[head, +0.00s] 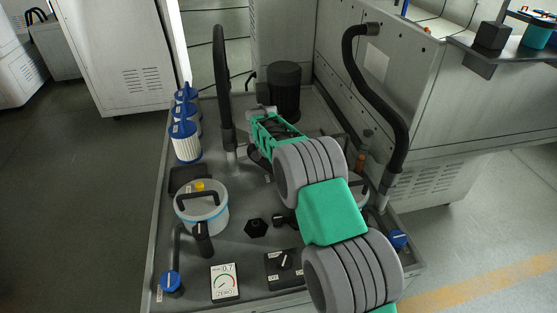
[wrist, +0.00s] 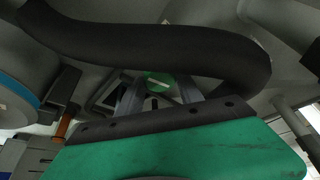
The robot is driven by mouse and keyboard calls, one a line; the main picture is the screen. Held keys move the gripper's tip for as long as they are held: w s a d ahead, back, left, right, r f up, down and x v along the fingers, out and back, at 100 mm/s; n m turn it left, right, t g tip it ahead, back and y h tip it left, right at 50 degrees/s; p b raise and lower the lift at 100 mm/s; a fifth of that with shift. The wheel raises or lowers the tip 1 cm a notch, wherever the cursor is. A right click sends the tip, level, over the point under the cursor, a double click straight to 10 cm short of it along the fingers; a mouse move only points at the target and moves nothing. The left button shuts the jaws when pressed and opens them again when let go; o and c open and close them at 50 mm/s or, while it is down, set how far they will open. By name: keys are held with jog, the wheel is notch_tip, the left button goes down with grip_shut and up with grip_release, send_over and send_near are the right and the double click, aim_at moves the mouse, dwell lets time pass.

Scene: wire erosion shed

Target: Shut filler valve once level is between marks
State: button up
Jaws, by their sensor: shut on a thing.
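My gripper (head: 264,126) is at the far middle of the grey skid tray, in front of the dark cylinder; my arm hides most of what is under it. In the wrist view, its two grey fingers (wrist: 158,92) close in from both sides on a green round knob (wrist: 157,81) with a pale bar across it. I cannot tell for sure that this knob is the filler valve. Two blue-handled valves stand apart from my gripper, one at front left (head: 171,281) and one at right (head: 397,239). No level marks can be read.
A white pot (head: 203,215) with a yellow cap and white-blue filters (head: 185,143) stand left. Black hoses rise at left (head: 221,75) and right (head: 385,115); one black hose (wrist: 180,45) arches over my fingers. A dial gauge (head: 225,282) and switch box (head: 284,268) sit in front.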

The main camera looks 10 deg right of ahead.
jog(key=shift+m+h, duration=0.4)
jog(key=shift+m, duration=0.7)
jog(key=shift+g, duration=0.3)
jog(key=o, duration=1.4)
jog(key=v, duration=0.8)
